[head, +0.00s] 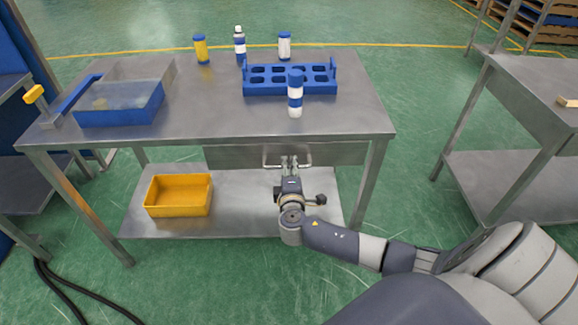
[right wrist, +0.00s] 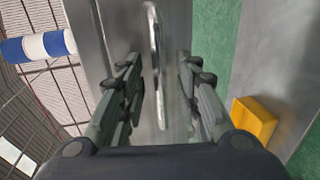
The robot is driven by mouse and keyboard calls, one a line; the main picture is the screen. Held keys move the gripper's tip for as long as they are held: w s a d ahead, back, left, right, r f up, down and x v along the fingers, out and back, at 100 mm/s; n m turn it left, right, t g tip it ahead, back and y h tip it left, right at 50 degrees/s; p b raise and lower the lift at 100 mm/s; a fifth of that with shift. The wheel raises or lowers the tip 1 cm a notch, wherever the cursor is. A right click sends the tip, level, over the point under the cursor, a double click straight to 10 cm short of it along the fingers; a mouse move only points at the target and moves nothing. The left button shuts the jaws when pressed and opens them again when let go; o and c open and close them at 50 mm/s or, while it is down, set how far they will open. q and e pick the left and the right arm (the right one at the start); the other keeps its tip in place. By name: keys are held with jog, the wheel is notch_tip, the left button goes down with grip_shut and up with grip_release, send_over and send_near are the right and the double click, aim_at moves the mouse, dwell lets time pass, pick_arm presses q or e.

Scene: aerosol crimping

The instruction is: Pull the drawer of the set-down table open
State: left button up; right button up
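The set-down table (head: 200,127) is a grey metal table in the middle of the head view. Its drawer (head: 235,158) sits under the right part of the top, with its front flush below the edge, and looks shut. The bar handle (right wrist: 155,50) of the drawer stands between the two fingers of my right gripper (right wrist: 160,78) in the right wrist view. The fingers are apart, with a gap on both sides of the bar. In the head view my right gripper (head: 290,161) is at the middle of the drawer front. My left gripper is not in view.
A bottle (head: 295,95) stands near the table's front edge above the drawer. A blue rack (head: 262,89), a blue bin (head: 118,115) and several bottles stand on top. A yellow bin (head: 178,208) is on the lower shelf. Green floor in front is clear.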

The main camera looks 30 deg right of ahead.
jog(key=shift+x, duration=0.8)
grip_shut()
jog(key=shift+s+f, duration=0.1)
jog(key=shift+f, duration=0.05)
